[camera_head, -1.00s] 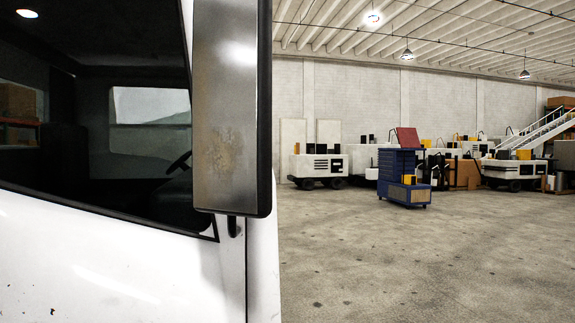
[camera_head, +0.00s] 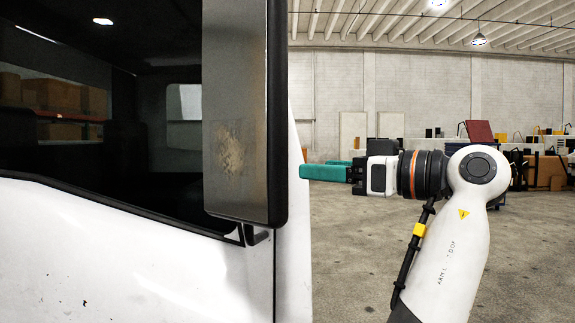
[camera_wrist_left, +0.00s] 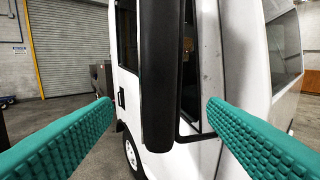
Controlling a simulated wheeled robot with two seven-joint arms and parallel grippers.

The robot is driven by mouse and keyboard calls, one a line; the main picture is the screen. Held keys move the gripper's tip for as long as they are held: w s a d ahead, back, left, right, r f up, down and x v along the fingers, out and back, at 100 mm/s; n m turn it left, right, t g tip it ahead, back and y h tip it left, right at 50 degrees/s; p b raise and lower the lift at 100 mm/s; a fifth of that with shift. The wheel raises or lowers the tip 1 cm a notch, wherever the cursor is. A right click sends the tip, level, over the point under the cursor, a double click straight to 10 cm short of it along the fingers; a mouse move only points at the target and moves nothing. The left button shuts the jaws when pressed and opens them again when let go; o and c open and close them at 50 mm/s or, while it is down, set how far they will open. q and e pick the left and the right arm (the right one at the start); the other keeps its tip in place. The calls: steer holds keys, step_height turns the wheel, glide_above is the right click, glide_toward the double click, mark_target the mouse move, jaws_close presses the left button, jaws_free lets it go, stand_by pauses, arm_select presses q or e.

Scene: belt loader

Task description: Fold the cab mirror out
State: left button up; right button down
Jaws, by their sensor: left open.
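The cab mirror (camera_head: 235,115) is a tall dark-framed mirror with a grey, smudged face. It stands along the front edge of the white cab (camera_head: 130,255), in front of the side window. My left gripper (camera_head: 303,172) is just right of the mirror's outer edge in the head view, with green fingers pointing at it and a small gap in the picture. In the left wrist view the mirror's black housing (camera_wrist_left: 160,75) stands edge-on between the two open, ribbed fingers (camera_wrist_left: 158,106). Neither finger visibly touches it. A black bracket (camera_wrist_left: 196,136) shows low beside it. My right gripper is out of view.
The cab door and windscreen (camera_wrist_left: 283,48) lie close behind the mirror. A roller shutter (camera_wrist_left: 70,45) is farther off. Carts and a red-lidded blue cabinet (camera_head: 480,132) stand along the back wall. The concrete floor (camera_head: 350,250) right of the cab is open.

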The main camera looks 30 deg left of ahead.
mark_target(285, 166)
arm_select(q)
steer(key=a+p, duration=0.1)
steer(key=a, duration=0.2)
steer(key=a+p, duration=0.1)
steer(key=a, duration=0.3)
steer(key=a+p, duration=0.2)
steer(key=a, duration=0.1)
steer(key=shift+w+a+r, duration=0.1)
steer(key=shift+w+a, duration=0.2)
steer(key=shift+a, duration=0.55)
